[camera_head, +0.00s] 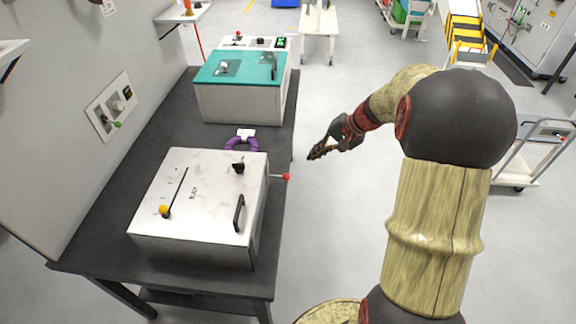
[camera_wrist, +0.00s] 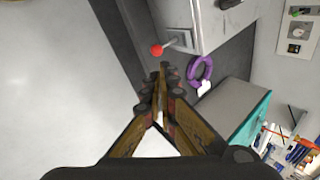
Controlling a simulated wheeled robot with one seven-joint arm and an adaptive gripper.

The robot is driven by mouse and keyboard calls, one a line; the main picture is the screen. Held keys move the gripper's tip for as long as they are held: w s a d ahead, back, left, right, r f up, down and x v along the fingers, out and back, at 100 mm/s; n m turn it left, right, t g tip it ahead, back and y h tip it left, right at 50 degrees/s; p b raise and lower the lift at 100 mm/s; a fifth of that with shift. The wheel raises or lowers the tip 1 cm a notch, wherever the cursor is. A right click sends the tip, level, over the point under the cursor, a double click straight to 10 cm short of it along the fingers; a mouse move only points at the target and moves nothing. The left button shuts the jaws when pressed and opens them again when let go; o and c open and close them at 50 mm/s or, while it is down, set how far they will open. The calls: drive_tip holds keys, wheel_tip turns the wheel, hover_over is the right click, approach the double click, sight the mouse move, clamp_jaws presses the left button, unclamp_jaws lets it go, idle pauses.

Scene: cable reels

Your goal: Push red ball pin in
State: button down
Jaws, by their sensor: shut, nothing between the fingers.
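The red ball pin (camera_head: 286,177) sticks out from the right side of the white metal box (camera_head: 205,195) on a thin rod. In the wrist view the red ball (camera_wrist: 156,50) is just beyond my fingertips and a little left of them, with its rod running to a small plate on the box side (camera_wrist: 200,28). My gripper (camera_head: 312,155) is shut and empty, off the table's right side, to the right of and a little above the ball in the head view. The fingertips also show in the wrist view (camera_wrist: 159,80). A gap separates them from the ball.
The box stands on a dark table (camera_head: 190,100). Its top carries a yellow knob (camera_head: 164,210), a black knob (camera_head: 238,167) and a black handle (camera_head: 239,213). A purple ring (camera_head: 241,144) lies behind it, before a teal-topped box (camera_head: 240,68). Open floor lies right of the table.

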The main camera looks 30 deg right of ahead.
sight(288, 175)
drive_tip(key=b+x, duration=0.3)
drive_tip(key=x, duration=1.1)
drive_tip(key=shift+s, duration=0.1)
